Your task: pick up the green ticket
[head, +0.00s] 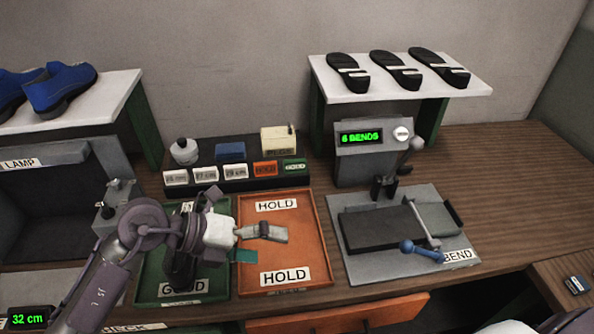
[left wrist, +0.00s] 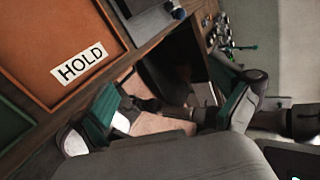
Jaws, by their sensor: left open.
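A small green ticket (head: 294,168) with a white label sits at the right end of the front row of the dark rack (head: 206,186), beside an orange ticket (head: 265,169). My left gripper (head: 262,246) is open over the orange tray, in front of and below the rack, well apart from the green ticket. In the left wrist view its two teal-padded fingers (left wrist: 172,112) are spread, with no ticket between them. The green ticket cannot be made out in that view. My right gripper is not in view.
The orange HOLD tray (head: 318,240) and the green tray (head: 143,283) lie below my left arm. A bend press (head: 362,150) with levers stands to the right. Shelves with blue shoes (head: 62,88) and black soles (head: 396,72) rise behind.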

